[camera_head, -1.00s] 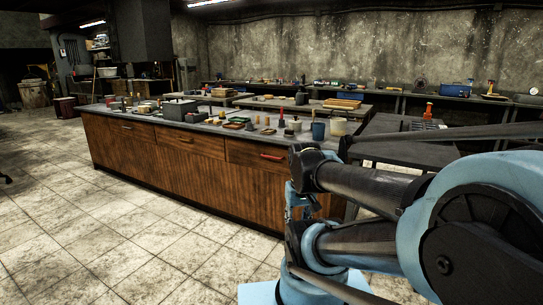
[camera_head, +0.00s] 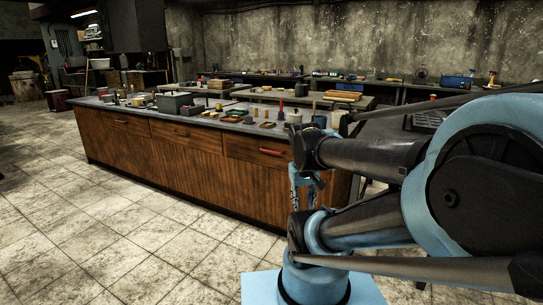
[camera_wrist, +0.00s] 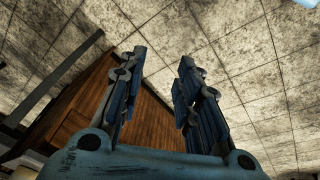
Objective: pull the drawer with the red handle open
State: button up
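The drawer with the red handle (camera_head: 271,151) is the right one in the row along the top of a long wooden counter (camera_head: 190,165). Its front (camera_head: 245,149) is flush with the counter, so it looks closed. My gripper (camera_head: 305,178) is partly hidden by my arm, in front of the counter's right end, to the right of the red handle and lower. In the wrist view my gripper (camera_wrist: 158,75) has its two fingers apart with nothing between them. The brown counter side (camera_wrist: 150,120) shows behind the fingers, and the red handle is not visible there.
The counter top (camera_head: 225,120) carries a grey box (camera_head: 174,104), a red-topped tool (camera_head: 280,112) and many small items. Two other drawers have differently coloured handles. Tiled floor (camera_head: 130,235) in front of the counter is clear. More benches stand behind, along the wall.

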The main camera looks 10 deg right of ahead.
jog(key=w+d+r+n+t+h, duration=0.1)
jog(key=w+r+n+t+h, duration=0.15)
jog(key=w, duration=1.35)
jog(key=w+d+r+n+t+h, duration=0.1)
jog(key=w+r+n+t+h, duration=0.15)
jog(key=w, duration=1.45)
jog(key=n+t+h, duration=0.3)
jog(key=n+t, duration=0.2)
send_near(271, 152)
jog(key=x, duration=1.1)
jog(key=shift+a+f, duration=0.1)
jog(key=shift+f, duration=0.05)
grip_shut()
